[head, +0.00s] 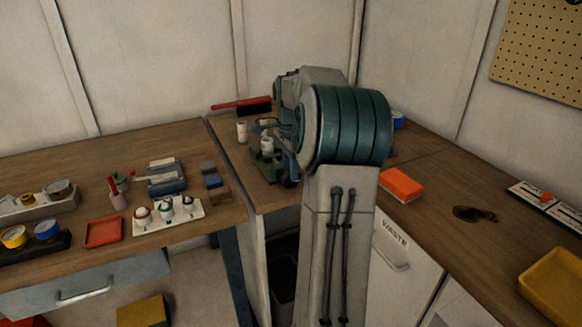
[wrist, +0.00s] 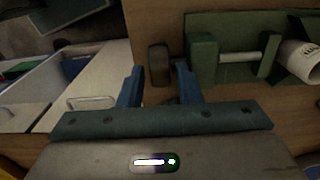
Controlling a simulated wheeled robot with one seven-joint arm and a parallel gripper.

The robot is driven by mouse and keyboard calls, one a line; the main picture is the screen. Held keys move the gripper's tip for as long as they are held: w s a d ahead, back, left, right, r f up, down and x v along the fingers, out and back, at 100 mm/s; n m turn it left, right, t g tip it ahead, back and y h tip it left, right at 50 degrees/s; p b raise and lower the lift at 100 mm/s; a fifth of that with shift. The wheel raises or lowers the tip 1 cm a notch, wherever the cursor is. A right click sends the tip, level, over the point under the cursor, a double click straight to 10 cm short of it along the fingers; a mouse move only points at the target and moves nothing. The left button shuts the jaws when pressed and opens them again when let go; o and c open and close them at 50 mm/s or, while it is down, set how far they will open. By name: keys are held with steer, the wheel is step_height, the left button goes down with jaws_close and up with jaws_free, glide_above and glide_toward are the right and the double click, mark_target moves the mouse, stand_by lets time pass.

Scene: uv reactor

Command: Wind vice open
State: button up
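The green vice (wrist: 203,62) is at the upper right of the wrist view, with a pale rod (wrist: 240,57) between its end block and a second green block. A dark rounded knob or wheel (wrist: 158,62), probably the vice handle, stands left of the end block. My gripper (wrist: 159,68) is open, with its blue fingers to either side of this knob and small gaps showing. I cannot tell how deep the knob sits between them. In the head view the vice (head: 266,166) is partly hidden by my arm, and my fingertips are hidden.
A white lettered cylinder (wrist: 302,60) is by the vice's right part. White cups (head: 242,132) stand behind the vice. An orange block (head: 401,185) lies right of my arm. The left bench holds a red tray (head: 103,232) and a white holder (head: 150,227). A cabinet marked WASTE (head: 393,260) is below.

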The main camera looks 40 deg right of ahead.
mark_target(283, 177)
jaws_close()
steer(key=shift+a, duration=0.1)
steer(key=h+b, duration=0.1)
steer(key=a+h+b, duration=0.1)
steer(key=h+b, duration=0.1)
steer(key=shift+w+a+f+g, duration=0.1)
steer(key=shift+w+f+g, duration=0.1)
steer(key=shift+f+g, duration=0.15)
steer(key=h+b, duration=0.1)
steer(key=b, duration=0.1)
steer(key=h+b, duration=0.1)
steer(key=shift+w+a+f+g+h+b, duration=0.1)
steer(key=shift+a+f+g+h+b, duration=0.2)
steer(key=shift+a+g+b, duration=0.1)
steer(key=h+b, duration=0.2)
steer(key=b, duration=0.1)
steer(key=h+b, duration=0.1)
steer(key=b, duration=0.1)
steer(key=shift+a+f+g, duration=0.25)
steer(key=shift+a+f, duration=0.05)
steer(key=shift+a, duration=0.1)
steer(key=h+b, duration=0.1)
steer(key=b, duration=0.1)
steer(key=shift+a+h+b, duration=0.1)
steer(key=shift+h+b, duration=0.3)
steer(key=shift+g, duration=0.3)
